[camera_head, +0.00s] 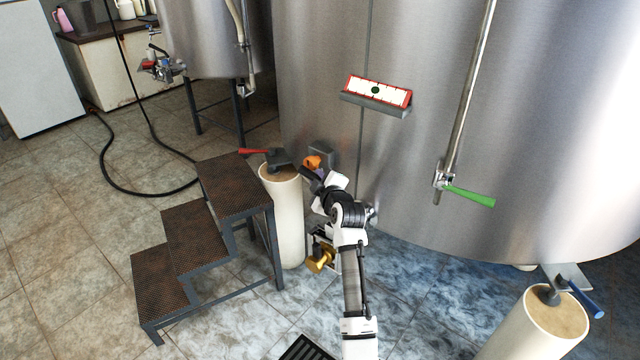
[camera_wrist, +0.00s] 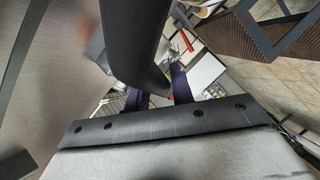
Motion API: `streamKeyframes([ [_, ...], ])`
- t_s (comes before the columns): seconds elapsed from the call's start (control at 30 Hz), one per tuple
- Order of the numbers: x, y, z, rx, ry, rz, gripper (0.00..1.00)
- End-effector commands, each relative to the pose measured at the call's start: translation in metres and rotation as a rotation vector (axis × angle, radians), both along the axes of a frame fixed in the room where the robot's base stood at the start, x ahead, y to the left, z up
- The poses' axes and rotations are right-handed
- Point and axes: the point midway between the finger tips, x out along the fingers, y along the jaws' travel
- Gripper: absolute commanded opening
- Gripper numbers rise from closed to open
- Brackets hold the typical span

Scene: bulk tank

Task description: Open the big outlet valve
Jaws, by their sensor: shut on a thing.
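A thick black bar (camera_wrist: 135,40), which looks like a valve handle, fills the upper middle of the wrist view. My gripper (camera_wrist: 158,92) has its two dark fingers on either side of the bar's lower end and is shut on it. In the head view my gripper (camera_head: 322,187) is low in front of the big steel tank, where a black bar (camera_head: 309,174) sticks out up and left. A brass fitting (camera_head: 320,259) shows below my wrist. My arm hides much of the outlet, so I cannot see the valve body clearly.
A cream pedestal (camera_head: 285,215) with a red-handled tool (camera_head: 258,151) and dark steps (camera_head: 190,245) stand close on the left. An orange knob (camera_head: 312,162) is beside the black bar. A green lever (camera_head: 470,195) hangs right. Another pedestal (camera_head: 520,335) holds a blue-handled tool (camera_head: 585,303).

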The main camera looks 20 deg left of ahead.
Motion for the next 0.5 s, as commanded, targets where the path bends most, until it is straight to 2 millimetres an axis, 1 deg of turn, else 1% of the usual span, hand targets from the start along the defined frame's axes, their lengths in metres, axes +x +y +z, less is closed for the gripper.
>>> streamKeyframes([
  [0.03, -0.002, -0.001, -0.006, 0.003, -0.005, 0.024, 0.0],
  [0.07, -0.003, -0.001, -0.007, 0.003, -0.005, 0.041, 0.0],
  [0.3, -0.017, 0.003, -0.004, 0.002, -0.007, 0.165, 0.0],
  [0.5, -0.023, 0.004, -0.001, 0.001, -0.008, 0.216, 0.0],
])
